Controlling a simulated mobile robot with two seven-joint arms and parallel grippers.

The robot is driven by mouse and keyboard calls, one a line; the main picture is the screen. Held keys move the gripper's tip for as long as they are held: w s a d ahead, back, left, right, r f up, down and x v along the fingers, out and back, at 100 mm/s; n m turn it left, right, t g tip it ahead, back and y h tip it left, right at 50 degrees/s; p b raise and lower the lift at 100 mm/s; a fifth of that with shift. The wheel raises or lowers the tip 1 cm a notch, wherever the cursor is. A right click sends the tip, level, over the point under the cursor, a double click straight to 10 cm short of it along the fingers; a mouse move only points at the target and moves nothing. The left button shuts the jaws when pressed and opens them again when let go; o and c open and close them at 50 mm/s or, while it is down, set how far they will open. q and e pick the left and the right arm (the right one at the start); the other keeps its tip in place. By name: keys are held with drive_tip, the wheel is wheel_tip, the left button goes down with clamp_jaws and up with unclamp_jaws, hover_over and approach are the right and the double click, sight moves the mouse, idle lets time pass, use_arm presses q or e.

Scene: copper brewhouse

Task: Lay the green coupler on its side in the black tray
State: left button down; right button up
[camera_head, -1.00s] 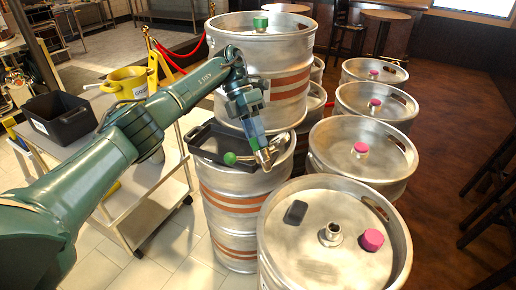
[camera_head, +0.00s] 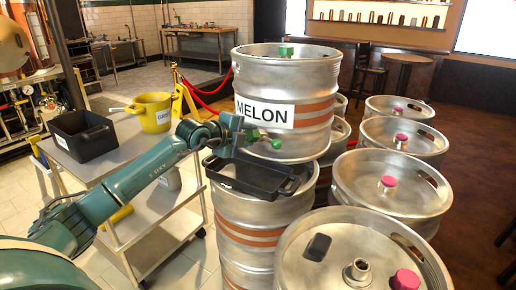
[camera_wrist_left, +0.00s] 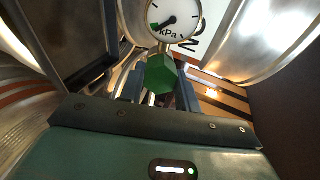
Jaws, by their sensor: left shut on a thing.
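My left gripper (camera_head: 246,134) is shut on the green coupler (camera_head: 275,144), which shows a round green end to the right of the fingers in the head view. The wrist view shows a green hexagonal part (camera_wrist_left: 160,75) between the fingers, with a white-faced kPa gauge (camera_wrist_left: 174,18) beyond it. The black tray (camera_head: 225,180) lies on a steel keg, below the gripper and coupler. The coupler appears apart from the tray, above its far side. The fingers hide part of the coupler. My right gripper is not in view.
Several pink-capped kegs stand to the right. A cart (camera_head: 150,205) at left carries a black bin (camera_head: 85,137) and a yellow pot (camera_head: 152,112).

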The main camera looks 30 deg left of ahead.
use_arm(q)
drive_tip(key=shift+w+a+f+n+t+y+b, duration=0.15)
drive_tip(key=shift+a+f+n+y+b, duration=0.35)
drive_tip(key=shift+f, duration=1)
drive_tip(key=shift+w+a+f+n+t+y+b, duration=0.15)
drive_tip(key=shift+a+f+t+y+b, duration=0.3)
drive_tip(key=shift+f, duration=1.1)
drive_tip(key=shift+w+a+f+n+y+b, duration=0.1)
drive_tip(key=shift+a+f+n+y+b, duration=0.35)
drive_tip(key=shift+f, duration=1.05)
drive_tip(key=shift+a, duration=0.1)
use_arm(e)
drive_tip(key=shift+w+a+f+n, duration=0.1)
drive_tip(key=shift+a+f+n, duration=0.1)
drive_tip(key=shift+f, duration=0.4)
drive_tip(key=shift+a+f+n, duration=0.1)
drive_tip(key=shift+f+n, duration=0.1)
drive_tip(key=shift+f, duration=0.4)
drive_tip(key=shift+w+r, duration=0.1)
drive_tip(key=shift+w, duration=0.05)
use_arm(q)
drive_tip(key=c, duration=1)
unclamp_jaws()
drive_tip(key=shift+o, duration=0.4)
drive_tip(key=shift+s+f, duration=0.1)
drive_tip(key=shift+f, duration=0.05)
